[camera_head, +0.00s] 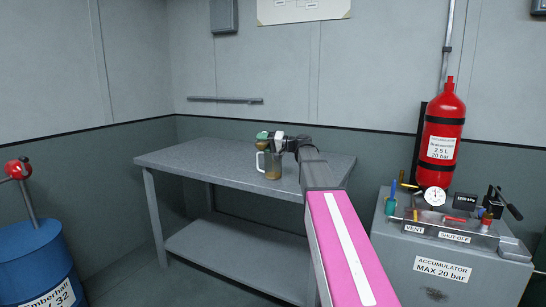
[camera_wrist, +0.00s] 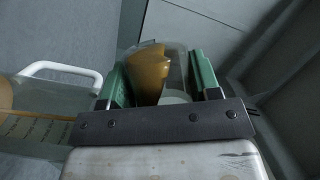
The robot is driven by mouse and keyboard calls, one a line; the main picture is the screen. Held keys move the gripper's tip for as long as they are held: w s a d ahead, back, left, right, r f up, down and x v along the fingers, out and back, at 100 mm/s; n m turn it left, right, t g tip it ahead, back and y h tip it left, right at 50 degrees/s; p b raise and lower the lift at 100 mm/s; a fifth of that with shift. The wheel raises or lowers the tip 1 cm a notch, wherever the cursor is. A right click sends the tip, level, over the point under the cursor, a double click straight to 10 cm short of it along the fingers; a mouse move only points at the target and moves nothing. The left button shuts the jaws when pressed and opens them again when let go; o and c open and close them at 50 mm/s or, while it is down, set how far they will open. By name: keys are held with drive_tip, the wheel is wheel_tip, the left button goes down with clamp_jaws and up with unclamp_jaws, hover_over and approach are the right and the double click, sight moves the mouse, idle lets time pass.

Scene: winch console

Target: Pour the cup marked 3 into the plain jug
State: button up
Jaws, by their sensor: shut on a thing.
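My gripper (camera_head: 268,138) is above the bench, just over the jug. In the wrist view its two green fingers (camera_wrist: 160,78) are shut on a clear cup (camera_wrist: 176,62) holding amber contents. The contents lie slanted, so the cup looks tilted. No number can be read on it. A clear jug (camera_head: 271,168) with a pale handle stands upright on the bench, with brownish contents low inside. In the wrist view the jug (camera_wrist: 42,108) is at the left, with amber showing at the picture's edge. I cannot tell whether anything flows between them.
The grey bench (camera_head: 185,160) is otherwise bare, with a lower shelf. A blue drum (camera_head: 38,262) stands at the left. A rail (camera_head: 225,100) is on the wall.

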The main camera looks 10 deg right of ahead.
drive_tip(key=shift+w+r+m, duration=0.1)
drive_tip(key=shift+r+m, duration=0.3)
drive_tip(key=shift+m, duration=0.4)
idle(0.8)
drive_tip(key=shift+w+d+r+m+t+y, duration=0.35)
drive_tip(key=shift+w+d+m, duration=0.2)
drive_tip(key=shift+m, duration=0.35)
idle(0.6)
drive_tip(key=shift+d+r+m, duration=0.1)
drive_tip(key=shift+r+m, duration=0.2)
drive_tip(key=shift+m, duration=0.4)
idle(0.4)
